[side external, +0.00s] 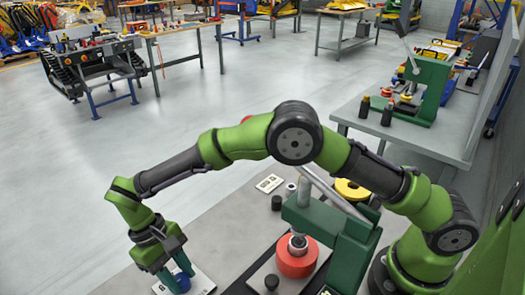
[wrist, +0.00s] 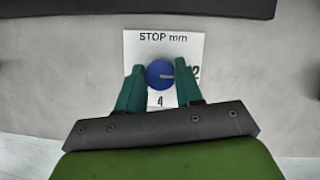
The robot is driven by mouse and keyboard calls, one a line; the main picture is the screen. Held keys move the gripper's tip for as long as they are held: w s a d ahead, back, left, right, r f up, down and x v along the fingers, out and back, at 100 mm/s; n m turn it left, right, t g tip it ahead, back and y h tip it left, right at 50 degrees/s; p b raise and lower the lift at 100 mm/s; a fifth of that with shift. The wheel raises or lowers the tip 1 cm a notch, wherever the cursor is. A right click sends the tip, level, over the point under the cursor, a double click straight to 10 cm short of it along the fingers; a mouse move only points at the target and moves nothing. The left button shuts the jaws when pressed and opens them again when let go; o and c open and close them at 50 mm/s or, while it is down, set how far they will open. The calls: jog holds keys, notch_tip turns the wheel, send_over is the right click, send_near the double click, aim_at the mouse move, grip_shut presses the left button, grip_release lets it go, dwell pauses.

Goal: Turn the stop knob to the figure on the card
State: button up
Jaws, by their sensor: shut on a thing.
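The stop knob (wrist: 158,72) is a round blue knob on a white plate (wrist: 135,45) printed "STOP mm". A pale pointer line on the knob points right in the wrist view. A "4" shows below the knob, and a figure ending in "2" shows at right, partly hidden by a finger. My gripper (wrist: 160,82) is shut on the knob, with one green finger at each side. In the side view my gripper (side external: 173,276) reaches down over the knob (side external: 182,282). A small white card (side external: 269,184) lies on the bench; its figure is too small to read.
A green press (side external: 330,235) with a lever stands right of the plate, with a red ring-shaped part (side external: 297,262) under its ram. Small dark cylinders and a yellow ring (side external: 352,190) stand near it. The bench around the plate's left side is clear.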

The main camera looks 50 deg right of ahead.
jog(key=o, duration=1)
jog(key=shift+o, duration=0.2)
jog(key=v, duration=1.2)
jog(key=shift+d, duration=0.1)
